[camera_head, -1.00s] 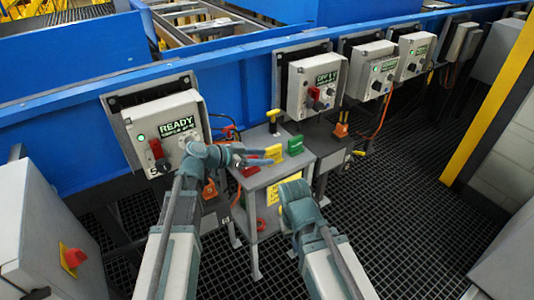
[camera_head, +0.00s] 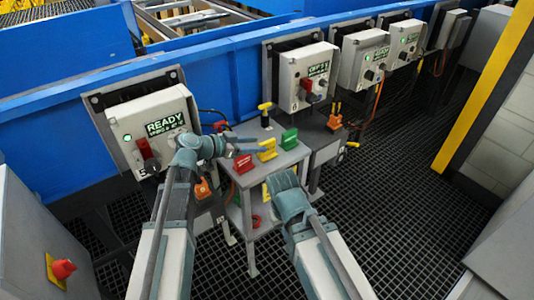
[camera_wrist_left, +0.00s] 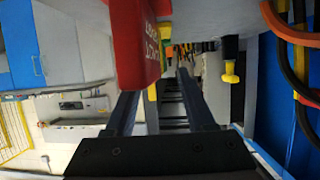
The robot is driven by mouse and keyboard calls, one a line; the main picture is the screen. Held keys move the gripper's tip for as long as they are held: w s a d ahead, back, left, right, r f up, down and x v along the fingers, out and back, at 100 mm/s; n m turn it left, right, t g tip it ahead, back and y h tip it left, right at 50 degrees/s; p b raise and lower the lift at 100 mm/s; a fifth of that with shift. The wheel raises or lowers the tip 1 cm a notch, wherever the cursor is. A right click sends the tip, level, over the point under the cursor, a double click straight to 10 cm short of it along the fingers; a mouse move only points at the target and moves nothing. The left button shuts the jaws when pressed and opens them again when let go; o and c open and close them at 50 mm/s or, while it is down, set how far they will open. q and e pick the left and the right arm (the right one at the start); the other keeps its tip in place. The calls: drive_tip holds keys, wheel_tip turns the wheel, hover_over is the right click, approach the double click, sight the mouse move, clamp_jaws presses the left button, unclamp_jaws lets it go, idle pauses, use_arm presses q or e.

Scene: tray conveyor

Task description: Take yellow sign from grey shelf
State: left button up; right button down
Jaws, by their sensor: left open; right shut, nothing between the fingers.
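The yellow sign (camera_head: 267,149) stands on the top of the grey shelf (camera_head: 262,170), between a red sign (camera_head: 243,163) and a green sign (camera_head: 289,138). My left gripper (camera_head: 257,145) is open at the yellow sign, its fingers pointing right; contact cannot be told. In the left wrist view the red sign (camera_wrist_left: 135,45) is large and close, and a yellow edge (camera_wrist_left: 152,93) shows behind it near the open fingers (camera_wrist_left: 158,85). My right gripper (camera_head: 281,181) is in front of the shelf, lower than its top, its fingertips mostly hidden; it is shut and empty.
A yellow-topped handle (camera_head: 265,108) stands at the back of the shelf and also shows in the left wrist view (camera_wrist_left: 230,72). A control box reading READY (camera_head: 160,128) is left of the shelf, another (camera_head: 306,77) behind it. Grating floor (camera_head: 390,200) is open at right.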

sight(262, 144)
use_arm(q)
drive_tip(key=b+x, duration=0.1)
drive_tip(key=x, duration=0.4)
drive_tip(key=shift+d+r+b, duration=0.1)
drive_tip(key=shift+d+b, duration=0.05)
drive_tip(key=shift+b, duration=0.25)
clamp_jaws()
